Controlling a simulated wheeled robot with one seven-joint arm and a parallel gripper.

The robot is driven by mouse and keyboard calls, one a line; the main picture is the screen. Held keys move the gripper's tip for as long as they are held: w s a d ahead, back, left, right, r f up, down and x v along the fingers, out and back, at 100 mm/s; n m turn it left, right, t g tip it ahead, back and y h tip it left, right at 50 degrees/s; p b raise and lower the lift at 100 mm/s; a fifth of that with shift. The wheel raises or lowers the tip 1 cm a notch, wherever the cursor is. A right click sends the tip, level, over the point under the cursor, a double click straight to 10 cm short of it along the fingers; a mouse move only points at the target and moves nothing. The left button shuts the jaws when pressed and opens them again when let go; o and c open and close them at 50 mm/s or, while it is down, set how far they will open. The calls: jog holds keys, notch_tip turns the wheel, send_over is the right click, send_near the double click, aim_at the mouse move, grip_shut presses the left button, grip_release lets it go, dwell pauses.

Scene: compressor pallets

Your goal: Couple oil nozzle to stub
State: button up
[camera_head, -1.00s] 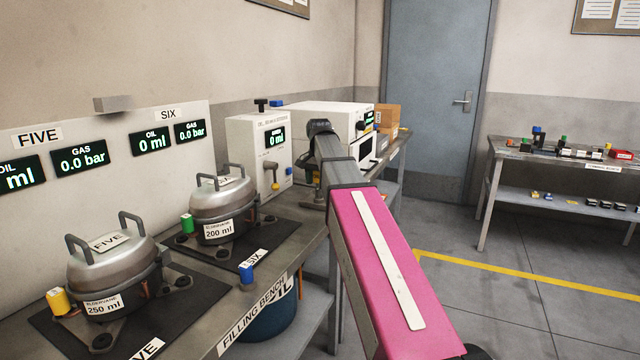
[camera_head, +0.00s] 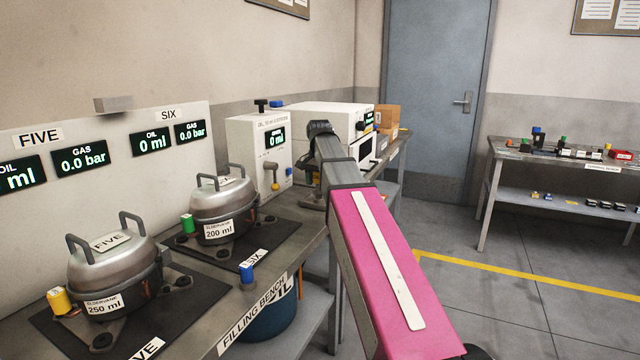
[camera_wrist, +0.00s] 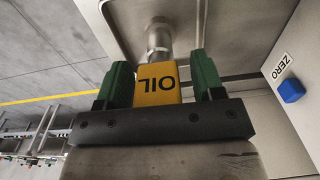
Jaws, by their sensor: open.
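In the wrist view, the oil nozzle is a yellow block (camera_wrist: 157,88) marked OIL, with a grey metal pipe (camera_wrist: 158,42) beyond it. My gripper (camera_wrist: 160,80) is open, with one green finger on each side of the block. A narrow gap shows on the right of the block; contact on the left is unclear. In the head view, my arm hides the nozzle and most of my gripper. Compressor FIVE (camera_head: 112,262), labelled 250 ml, and compressor SIX (camera_head: 222,205), labelled 200 ml, stand on dark mats. I cannot tell which part is the oil stub.
Yellow (camera_head: 59,301), green (camera_head: 188,224) and blue (camera_head: 246,272) small pieces stand near the compressors. A white oil unit (camera_head: 247,140) with a lever stands behind SIX. A blue ZERO button (camera_wrist: 291,91) is at the wrist view's right. Floor is clear at right.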

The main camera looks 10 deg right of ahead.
jog(key=shift+s+f, duration=0.4)
jog(key=shift+f, duration=0.2)
jog(key=shift+s+f, duration=0.4)
jog(key=shift+f, duration=0.2)
grip_shut()
jog(key=shift+r, duration=0.3)
jog(key=shift+w+r, duration=0.35)
jog(key=shift+r, duration=0.45)
jog(key=shift+w+r, duration=0.3)
jog(key=shift+r, duration=0.5)
jog(key=shift+w+r, duration=0.2)
jog(key=shift+r, duration=1.05)
jog(key=shift+r, duration=0.9)
